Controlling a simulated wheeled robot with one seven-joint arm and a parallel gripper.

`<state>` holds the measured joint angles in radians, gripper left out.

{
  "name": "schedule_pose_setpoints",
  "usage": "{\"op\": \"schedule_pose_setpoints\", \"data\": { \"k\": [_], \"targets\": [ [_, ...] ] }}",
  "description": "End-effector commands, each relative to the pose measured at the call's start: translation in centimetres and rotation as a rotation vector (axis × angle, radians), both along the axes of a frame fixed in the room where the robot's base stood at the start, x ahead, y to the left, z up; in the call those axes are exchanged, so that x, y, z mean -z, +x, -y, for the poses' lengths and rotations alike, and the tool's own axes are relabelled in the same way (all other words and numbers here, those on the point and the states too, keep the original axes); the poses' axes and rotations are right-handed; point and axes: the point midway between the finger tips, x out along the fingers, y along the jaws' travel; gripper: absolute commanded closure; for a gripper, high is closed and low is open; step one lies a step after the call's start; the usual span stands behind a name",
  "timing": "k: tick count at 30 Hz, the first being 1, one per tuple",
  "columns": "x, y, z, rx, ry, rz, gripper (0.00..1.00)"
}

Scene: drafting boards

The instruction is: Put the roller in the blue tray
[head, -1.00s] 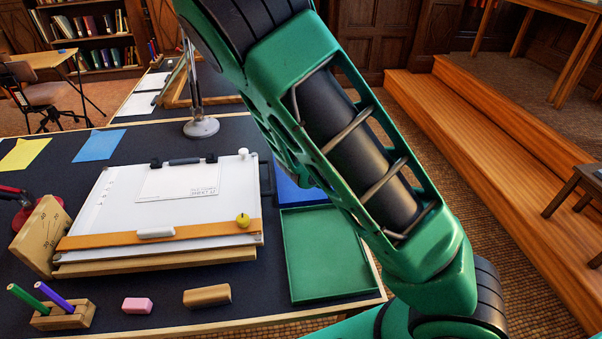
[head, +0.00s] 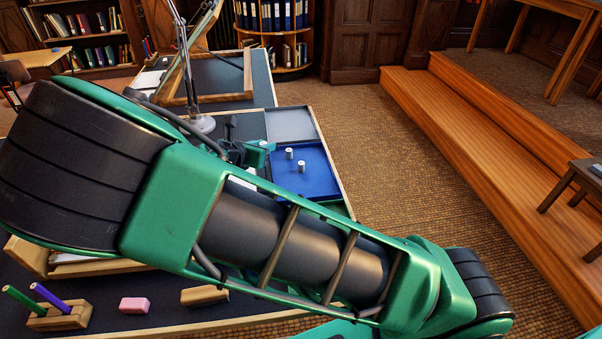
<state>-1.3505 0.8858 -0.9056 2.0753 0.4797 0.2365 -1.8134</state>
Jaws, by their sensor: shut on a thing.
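The blue tray (head: 318,187) lies right of centre on the dark table, between a grey tray and the mostly hidden green tray. Two small white cylinders (head: 301,166) stand in its left part. My gripper (head: 262,153) is at the tray's left edge, small and partly hidden by my arm. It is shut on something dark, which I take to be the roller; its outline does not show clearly. I cannot tell how high it is above the tray.
A grey tray (head: 291,124) lies behind the blue one. A lamp base (head: 200,124) stands left of it. A pink eraser (head: 134,305), a wooden block (head: 204,295) and a pen holder (head: 60,317) line the front. My arm hides most of the drawing board.

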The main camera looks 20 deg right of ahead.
Motion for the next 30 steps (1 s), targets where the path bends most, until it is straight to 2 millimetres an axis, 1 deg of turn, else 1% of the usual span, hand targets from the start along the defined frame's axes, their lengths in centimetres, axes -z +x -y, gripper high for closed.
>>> {"op": "schedule_pose_setpoints", "data": {
  "k": [1, 4, 6, 9, 11, 24, 27, 30],
  "targets": [
    [-0.4, -0.3, -1.2, 0.016, -0.001, 0.002, 1.00],
    [-0.8, -0.8, -2.3, 0.047, -0.001, 0.000, 1.00],
    [-0.9, -1.1, -2.8, 0.063, -0.002, 0.000, 1.00],
    [-0.6, -1.6, -2.5, 0.072, -0.002, -0.002, 1.00],
    [-0.1, -2.1, -1.8, 0.074, -0.004, -0.004, 1.00],
    [4.8, -7.0, 5.0, 0.073, -0.005, -0.004, 1.00],
    [5.6, -7.6, 6.0, 0.073, -0.004, -0.004, 1.00],
    [5.9, -7.9, 6.5, 0.073, -0.003, -0.003, 1.00]
  ]
}}
